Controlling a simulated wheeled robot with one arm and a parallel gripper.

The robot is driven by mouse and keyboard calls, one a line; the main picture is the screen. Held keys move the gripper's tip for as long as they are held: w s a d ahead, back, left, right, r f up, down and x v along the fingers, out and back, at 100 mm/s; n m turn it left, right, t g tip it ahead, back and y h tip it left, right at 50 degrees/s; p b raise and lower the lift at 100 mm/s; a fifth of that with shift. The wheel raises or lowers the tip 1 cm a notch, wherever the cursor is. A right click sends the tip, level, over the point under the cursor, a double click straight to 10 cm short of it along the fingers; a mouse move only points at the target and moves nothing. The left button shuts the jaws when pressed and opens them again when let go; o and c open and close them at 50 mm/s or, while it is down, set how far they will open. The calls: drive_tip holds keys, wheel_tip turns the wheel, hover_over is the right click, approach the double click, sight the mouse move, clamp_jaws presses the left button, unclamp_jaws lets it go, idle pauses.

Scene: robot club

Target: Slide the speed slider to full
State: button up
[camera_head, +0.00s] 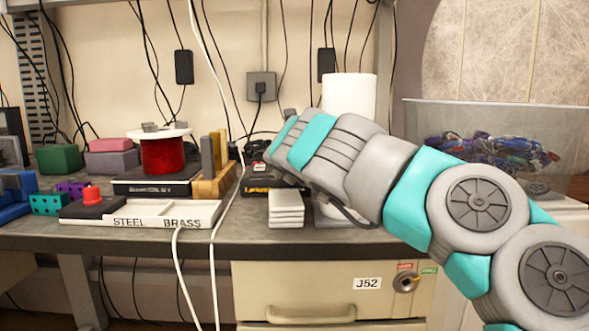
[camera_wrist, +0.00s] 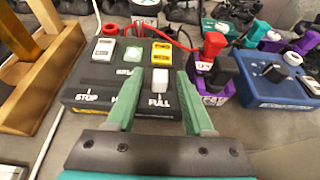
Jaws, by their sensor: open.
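The black control box (camera_wrist: 92,82) lies below my gripper in the wrist view, with the words STOP at left and FULL at right on its near part. A pale slider knob (camera_wrist: 160,82) stands right behind the word FULL. My gripper (camera_wrist: 160,74) is open, with one green finger on each side of the knob and a visible gap on both sides. The middle label is partly hidden by the left finger. In the head view the box (camera_head: 258,183) is mostly covered by my arm, and the knob and fingertips cannot be made out.
A wooden stand (camera_wrist: 45,75) is close at left; a purple block (camera_wrist: 211,95) and a blue unit (camera_wrist: 283,90) are at right. White tiles (camera_head: 286,209) lie near the bench edge.

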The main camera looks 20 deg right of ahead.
drive_tip(key=shift+v, duration=3.95)
